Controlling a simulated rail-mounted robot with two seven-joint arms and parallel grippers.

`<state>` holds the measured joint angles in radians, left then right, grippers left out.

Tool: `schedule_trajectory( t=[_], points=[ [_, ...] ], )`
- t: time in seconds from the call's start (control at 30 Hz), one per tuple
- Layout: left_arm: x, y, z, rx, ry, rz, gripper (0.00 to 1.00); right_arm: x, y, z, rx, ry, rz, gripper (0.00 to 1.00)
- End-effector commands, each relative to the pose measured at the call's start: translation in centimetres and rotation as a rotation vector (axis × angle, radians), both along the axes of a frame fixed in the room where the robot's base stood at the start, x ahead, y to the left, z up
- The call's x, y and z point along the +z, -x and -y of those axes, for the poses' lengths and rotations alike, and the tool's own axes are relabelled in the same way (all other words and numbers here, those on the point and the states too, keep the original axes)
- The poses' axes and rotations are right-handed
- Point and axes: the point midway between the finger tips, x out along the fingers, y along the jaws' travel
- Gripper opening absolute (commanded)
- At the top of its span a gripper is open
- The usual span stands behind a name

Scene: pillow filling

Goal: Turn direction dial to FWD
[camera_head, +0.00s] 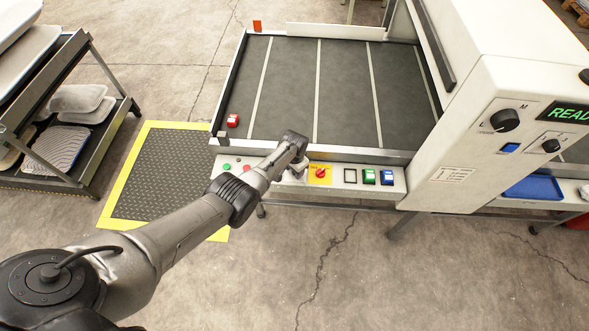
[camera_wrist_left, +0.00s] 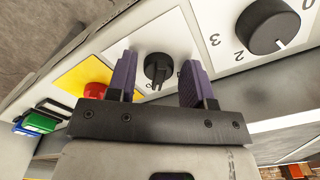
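A small black knob (camera_wrist_left: 157,68) on a white plate, apparently the direction dial, is in the left wrist view; its lettering is mostly hidden or too small to read. My left gripper (camera_wrist_left: 158,80) is open, with one purple-grey finger on each side of the knob. I cannot tell whether the fingers touch it. In the head view my left gripper (camera_head: 293,151) is at the conveyor's front panel (camera_head: 402,184), and it hides the knob there. My right gripper is not in view.
A red knob on a yellow plate (camera_head: 319,174) sits just right of my gripper, with green (camera_head: 369,177) and blue (camera_head: 387,178) switches beyond. A larger numbered dial (camera_wrist_left: 270,28) is beside the knob. The grey conveyor bed (camera_head: 340,90) carries a small red box (camera_head: 233,120).

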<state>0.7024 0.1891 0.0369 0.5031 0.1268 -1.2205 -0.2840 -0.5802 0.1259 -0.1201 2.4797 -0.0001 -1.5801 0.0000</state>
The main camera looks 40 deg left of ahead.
Motion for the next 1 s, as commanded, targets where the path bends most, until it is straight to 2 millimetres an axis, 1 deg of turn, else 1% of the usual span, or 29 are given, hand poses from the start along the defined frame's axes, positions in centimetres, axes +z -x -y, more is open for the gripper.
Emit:
schedule_trajectory(
  t=[0.03, 0.07, 0.1, 0.3, 0.43, 0.57, 0.73, 1.0],
  points=[
    [0.0, 0.0, 0.0, 0.0, 0.0, 0.0, 0.52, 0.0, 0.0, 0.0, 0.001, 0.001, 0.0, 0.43],
    [0.0, 0.0, 0.0, 0.0, 0.0, 0.0, 0.55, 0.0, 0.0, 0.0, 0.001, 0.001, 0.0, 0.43],
    [0.0, 0.0, 0.0, 0.001, 0.0, 0.0, 0.56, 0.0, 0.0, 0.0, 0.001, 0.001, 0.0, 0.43],
    [0.1, 0.0, 0.0, 0.001, 0.001, 0.0, 0.56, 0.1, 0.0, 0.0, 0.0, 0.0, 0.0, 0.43],
    [1.0, 0.0, 0.0, 0.001, 0.0, 0.001, 0.56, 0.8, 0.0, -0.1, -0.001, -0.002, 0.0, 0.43],
    [3.1, 0.0, 0.0, 0.001, 0.0, 0.001, 0.56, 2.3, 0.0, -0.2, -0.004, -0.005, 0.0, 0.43],
    [6.6, 0.0, 0.0, 0.0, 0.0, 0.002, 0.56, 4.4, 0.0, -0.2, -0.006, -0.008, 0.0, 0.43],
    [11.1, 0.0, 0.0, 0.0, 0.0, 0.001, 0.56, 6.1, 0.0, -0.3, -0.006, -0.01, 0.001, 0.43]
  ],
)
